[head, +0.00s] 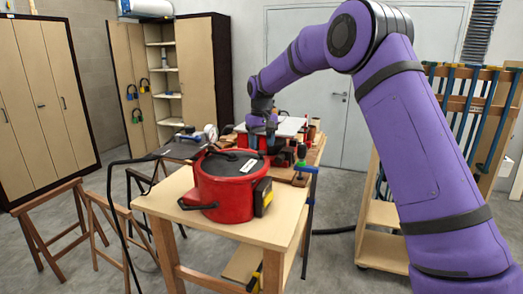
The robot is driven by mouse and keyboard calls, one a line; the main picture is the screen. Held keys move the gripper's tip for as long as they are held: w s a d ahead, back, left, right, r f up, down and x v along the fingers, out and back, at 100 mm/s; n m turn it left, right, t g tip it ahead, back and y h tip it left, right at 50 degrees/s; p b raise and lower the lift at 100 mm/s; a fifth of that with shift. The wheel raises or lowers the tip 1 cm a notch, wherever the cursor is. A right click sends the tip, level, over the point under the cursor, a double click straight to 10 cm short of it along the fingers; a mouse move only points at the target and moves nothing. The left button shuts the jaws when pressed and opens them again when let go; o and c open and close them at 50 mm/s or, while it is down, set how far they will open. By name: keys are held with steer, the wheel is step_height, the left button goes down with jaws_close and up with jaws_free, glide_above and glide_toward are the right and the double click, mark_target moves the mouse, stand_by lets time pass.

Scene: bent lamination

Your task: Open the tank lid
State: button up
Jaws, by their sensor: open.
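The tank (226,192) is a red, round pot standing on the front wooden table. Its dark lid (230,164) lies flat on top and looks closed, with a small white label on it. A black handle sticks out at the tank's lower left, and a yellow and black part is on its right side. My gripper (262,138) is at the end of my purple arm, just behind and above the lid's far right edge. It points down and looks apart from the lid, though its fingertips are small and partly hidden.
The wooden table (155,203) has bare room left and right of the tank. A black hose (115,208) runs at the left near wooden trestles (45,207). A clamp rack (470,110) stands at right.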

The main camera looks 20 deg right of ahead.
steer(key=shift+f, duration=1.45)
jaws_close()
steer(key=shift+s, duration=0.1)
steer(key=shift+s, duration=0.1)
